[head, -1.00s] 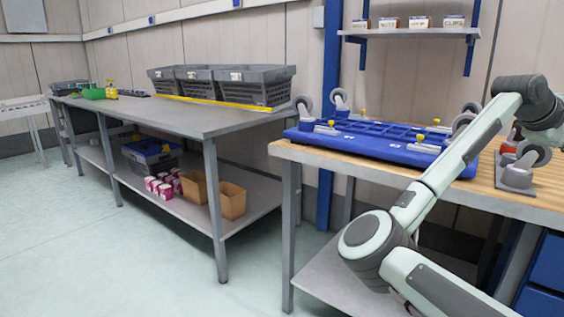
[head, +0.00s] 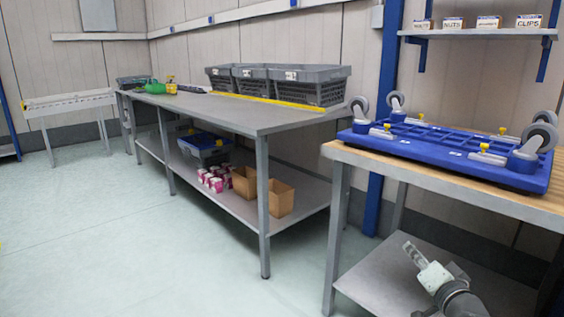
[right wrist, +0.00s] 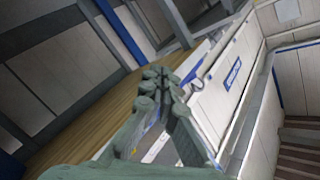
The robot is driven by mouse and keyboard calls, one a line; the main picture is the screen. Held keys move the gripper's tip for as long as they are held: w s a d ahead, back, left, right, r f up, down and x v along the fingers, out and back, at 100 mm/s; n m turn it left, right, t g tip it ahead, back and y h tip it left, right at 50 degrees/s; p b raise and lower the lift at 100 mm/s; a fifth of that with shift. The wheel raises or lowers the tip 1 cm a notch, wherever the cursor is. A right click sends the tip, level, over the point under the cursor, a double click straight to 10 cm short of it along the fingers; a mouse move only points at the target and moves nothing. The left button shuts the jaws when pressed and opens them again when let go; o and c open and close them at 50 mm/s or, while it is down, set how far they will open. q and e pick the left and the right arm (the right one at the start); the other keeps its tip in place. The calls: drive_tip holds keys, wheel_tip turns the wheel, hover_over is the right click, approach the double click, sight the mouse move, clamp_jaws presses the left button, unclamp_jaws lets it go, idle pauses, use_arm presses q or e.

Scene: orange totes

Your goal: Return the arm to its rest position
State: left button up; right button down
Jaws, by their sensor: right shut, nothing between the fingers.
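My right gripper (head: 410,248) is low at the bottom right of the head view, in front of the wooden-topped bench's lower shelf. It is small there. In the right wrist view the fingers of my right gripper (right wrist: 163,78) come together at the tips, shut with nothing between them. Only the wrist end of my right arm shows in the head view; the rest is outside the frame. My left arm and gripper are not in view.
A wooden-topped bench (head: 375,159) at right carries a blue wheeled frame (head: 440,149). A long grey table (head: 225,112) holds grey crates (head: 310,90), with boxes on its lower shelf. Open floor (head: 100,230) lies at left.

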drive_tip(key=s+a+f+n+g, duration=0.35)
drive_tip(key=s+f, duration=0.45)
drive_tip(key=f, duration=0.3)
drive_tip(key=s+a+f+n+g, duration=0.2)
drive_tip(key=s+f+n+g, duration=0.15)
drive_tip(key=s+f, duration=0.55)
drive_tip(key=s+f+n+g, duration=0.2)
drive_tip(key=s+f+g, duration=0.1)
drive_tip(key=s+f, duration=0.2)
drive_tip(key=s+f+n+g+h, duration=0.1)
drive_tip(key=s+f+g, duration=0.2)
drive_tip(key=s, duration=0.7)
wheel_tip(320, 180, down, 3)
drive_tip(key=shift+d+r+n+h, duration=0.2)
drive_tip(key=shift+n+h, duration=0.1)
drive_tip(key=shift+n, duration=0.1)
